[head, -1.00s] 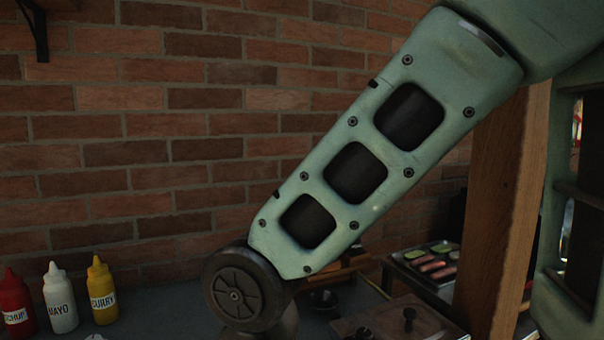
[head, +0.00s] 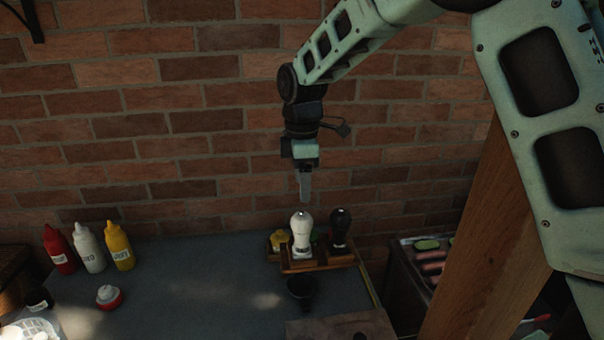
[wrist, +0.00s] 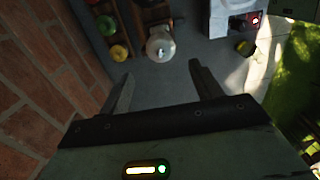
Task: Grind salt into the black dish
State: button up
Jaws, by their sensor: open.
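A white grinder (head: 301,232) stands upright in a small wooden rack (head: 318,263) near the brick wall. A dark grinder (head: 340,228) stands to its right in the same rack. The black dish (head: 301,288) sits on the table just in front of the rack. My gripper (head: 305,198) points down above the white grinder, apart from it. In the wrist view the jaws of my gripper (wrist: 162,78) are spread with nothing between them. The white grinder (wrist: 160,46) shows beyond the fingertips there. I cannot make out the dish in the wrist view.
Red (head: 59,250), white (head: 89,247) and yellow (head: 118,246) sauce bottles stand at the left. A small red-and-white container (head: 109,297) lies before them. A wooden post (head: 488,240) rises at the right, with a food tray (head: 430,255) behind it. The middle-left tabletop is clear.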

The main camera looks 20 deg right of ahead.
aim_at(302, 215)
jog(key=shift+f+b, duration=2.15)
jog(key=shift+f, duration=0.7)
jog(key=shift+f+b, duration=1.1)
jog(key=shift+f, duration=1)
jog(key=c, duration=0.9)
